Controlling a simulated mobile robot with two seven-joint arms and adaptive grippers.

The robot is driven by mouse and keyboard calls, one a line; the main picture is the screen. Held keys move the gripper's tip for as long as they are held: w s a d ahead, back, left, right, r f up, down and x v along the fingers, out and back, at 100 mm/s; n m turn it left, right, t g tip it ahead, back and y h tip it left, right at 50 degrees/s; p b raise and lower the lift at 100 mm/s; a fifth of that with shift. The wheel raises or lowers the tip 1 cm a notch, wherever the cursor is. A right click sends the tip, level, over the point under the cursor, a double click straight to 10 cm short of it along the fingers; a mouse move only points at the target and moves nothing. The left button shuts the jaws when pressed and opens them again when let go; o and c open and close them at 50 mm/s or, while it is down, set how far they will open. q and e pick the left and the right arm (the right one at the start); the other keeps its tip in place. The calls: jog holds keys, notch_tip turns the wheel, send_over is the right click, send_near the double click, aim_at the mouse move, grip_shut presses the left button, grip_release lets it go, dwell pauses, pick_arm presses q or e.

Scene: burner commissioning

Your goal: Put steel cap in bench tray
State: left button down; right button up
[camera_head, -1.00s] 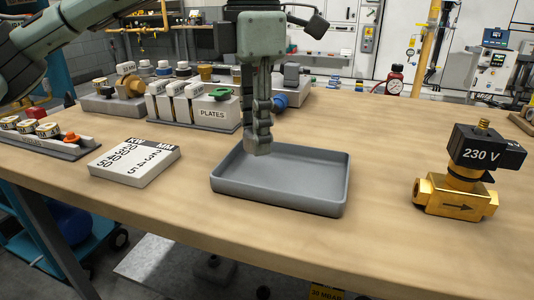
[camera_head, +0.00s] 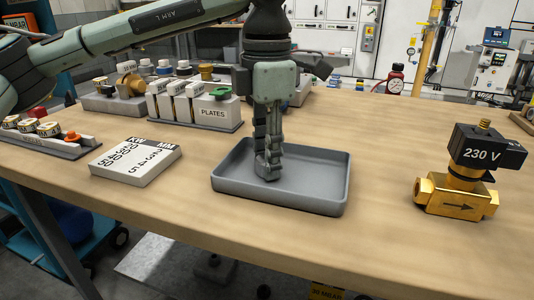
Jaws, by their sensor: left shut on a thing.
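The bench tray (camera_head: 320,200) is a shallow grey tray with raised walls on the wooden bench, in the middle of the head view. My left gripper (camera_head: 268,172) points straight down inside the tray's outline, with its fingertips low, close to the tray floor. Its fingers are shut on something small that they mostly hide. I cannot make out the steel cap itself between them. I cannot tell whether the fingertips touch the tray floor. My right gripper is not in view.
A brass valve with a black 230 V coil (camera_head: 465,170) stands right of the tray. A white printed block (camera_head: 135,162) lies to the left. The PLATES rack (camera_head: 205,112) stands behind. Bare bench (camera_head: 385,160) lies between tray and valve.

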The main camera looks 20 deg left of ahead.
pick_arm(q)
jog(key=c, duration=1.1)
grip_release()
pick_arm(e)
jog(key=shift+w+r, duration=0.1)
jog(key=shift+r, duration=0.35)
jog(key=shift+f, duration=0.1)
pick_arm(q)
jog(key=shift+r, duration=0.1)
jog(key=shift+r+p, duration=0.2)
jog(key=shift+p, duration=0.1)
notch_tip(320, 180, up, 12)
jog(key=shift+f, duration=0.15)
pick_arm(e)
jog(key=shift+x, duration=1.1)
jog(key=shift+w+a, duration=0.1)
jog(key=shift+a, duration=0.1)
